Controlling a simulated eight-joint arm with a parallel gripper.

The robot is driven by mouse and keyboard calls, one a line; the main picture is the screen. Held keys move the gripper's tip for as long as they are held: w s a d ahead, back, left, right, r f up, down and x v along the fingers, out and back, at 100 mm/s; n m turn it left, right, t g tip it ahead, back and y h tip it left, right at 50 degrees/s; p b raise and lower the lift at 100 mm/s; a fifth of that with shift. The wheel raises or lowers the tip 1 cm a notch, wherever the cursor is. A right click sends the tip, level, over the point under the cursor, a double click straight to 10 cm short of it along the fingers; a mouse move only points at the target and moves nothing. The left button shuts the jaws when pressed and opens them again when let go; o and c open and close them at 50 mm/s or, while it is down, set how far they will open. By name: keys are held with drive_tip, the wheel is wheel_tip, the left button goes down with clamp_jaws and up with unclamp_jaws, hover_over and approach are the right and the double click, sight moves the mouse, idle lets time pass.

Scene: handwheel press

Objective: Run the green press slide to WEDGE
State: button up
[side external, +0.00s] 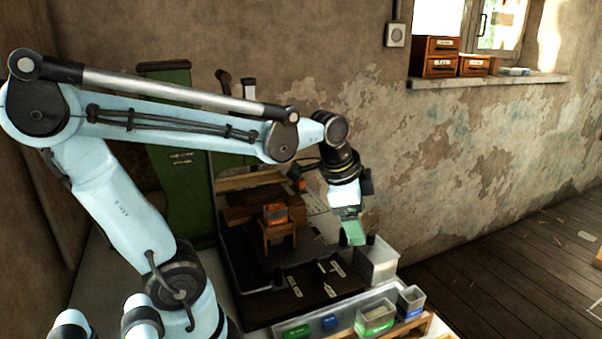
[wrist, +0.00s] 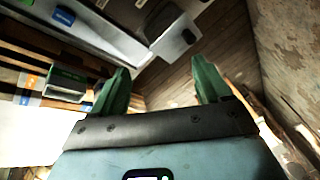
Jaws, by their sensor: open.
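My gripper (side external: 353,233) has green fingers and hangs in the air over the right side of a dark board (side external: 262,250). In the wrist view the two green fingers (wrist: 162,82) are spread apart with nothing between them. A tall green panel or column (side external: 188,190), perhaps part of the press, stands against the wall, partly hidden behind my arm. Small white labels (side external: 335,269) lie on the dark board, too small to read. I cannot make out the press slide, its handwheel or the word WEDGE.
An orange block (side external: 275,213) sits on a small wooden stand on the board. A grey box (side external: 377,262) stands just below and right of my gripper. Bins with green (side external: 374,318) and blue (side external: 411,300) labels line the front right edge. Wooden drawers (side external: 436,56) stand on the sill.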

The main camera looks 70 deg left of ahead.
sight(343, 244)
drive_tip(key=w+a+f+m+g, duration=0.1)
drive_tip(key=a+m, duration=0.2)
drive_tip(key=w+a+m+g, duration=0.2)
drive_tip(key=a+m, duration=0.2)
drive_tip(key=w+a+f+m+g, duration=0.1)
drive_tip(key=a+m, duration=0.2)
drive_tip(key=m, duration=0.1)
drive_tip(key=shift+w+a+f+h, duration=0.2)
drive_tip(key=shift+w+f+h, duration=0.05)
drive_tip(key=shift+f+h, duration=0.05)
wheel_tip(343, 244, down, 10)
drive_tip(key=shift+r, duration=0.1)
drive_tip(key=shift+c, duration=0.2)
drive_tip(key=c, duration=1.3)
drive_tip(key=shift+a, duration=8.55)
